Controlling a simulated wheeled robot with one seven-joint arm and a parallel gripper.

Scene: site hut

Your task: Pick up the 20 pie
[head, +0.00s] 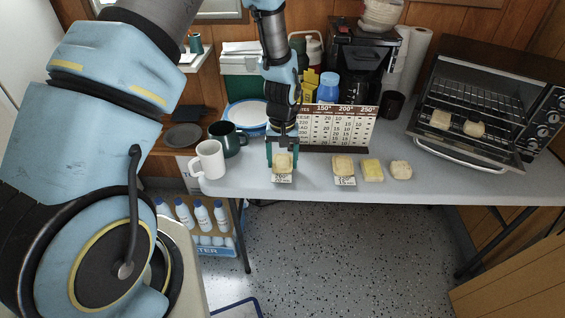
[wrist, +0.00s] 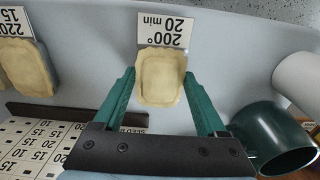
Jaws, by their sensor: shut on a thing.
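The 20 pie (head: 283,160) is a pale, squarish pastry at the table's front edge. It also shows in the wrist view (wrist: 160,77), just beside a card (wrist: 166,28) reading 200° 20 min. My gripper (head: 282,164) points down with its teal fingers on both sides of this pie, shut on it. In the wrist view the gripper (wrist: 160,82) has the pie between its fingertips. The pie appears at table level; I cannot tell whether it is clear of the surface. The card (head: 282,179) lies in front of it.
Another pie (head: 343,165) with a card, a yellow pastry (head: 373,170) and a round one (head: 401,169) lie to the right. A white mug (head: 209,160) and dark green mug (head: 228,139) stand left. A baking chart (head: 338,125) stands behind. The open toaster oven (head: 470,152) holds two pastries.

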